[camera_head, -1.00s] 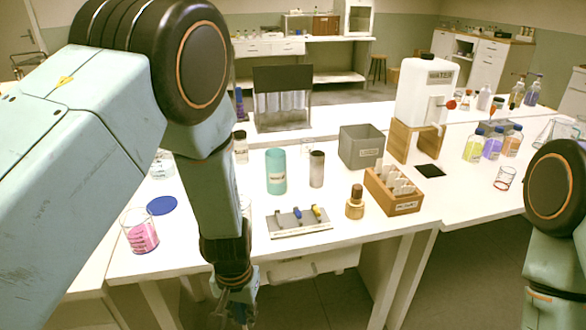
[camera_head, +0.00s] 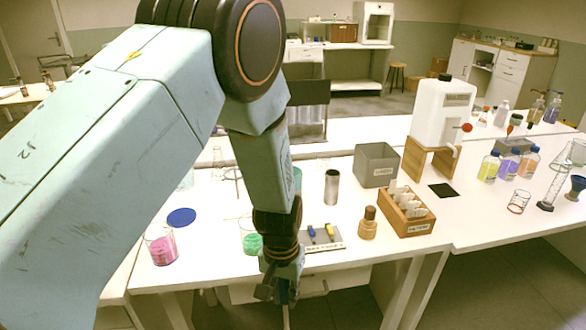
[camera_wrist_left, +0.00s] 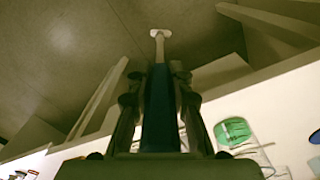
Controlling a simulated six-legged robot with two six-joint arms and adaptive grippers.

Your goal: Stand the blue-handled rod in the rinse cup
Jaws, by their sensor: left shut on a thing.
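My left gripper (camera_head: 286,296) is shut on the blue-handled rod (camera_head: 288,320), in front of the table's front edge. In the left wrist view the dark blue handle (camera_wrist_left: 160,112) lies between the fingers (camera_wrist_left: 160,95), and a pale shaft with a broad white end sticks out beyond them over the floor. I cannot tell for sure which vessel is the rinse cup; a teal cup (camera_head: 297,180) stands partly hidden behind my left arm, and a grey metal cylinder (camera_head: 332,187) stands right of it. My right gripper is not in view.
A small rack (camera_head: 325,243) with blue and yellow tools lies right of my gripper. A beaker of green liquid (camera_head: 252,243) is just left of it, a pink one (camera_head: 163,250) farther left. A brown bottle (camera_head: 368,224) and wooden box (camera_head: 406,212) stand to the right.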

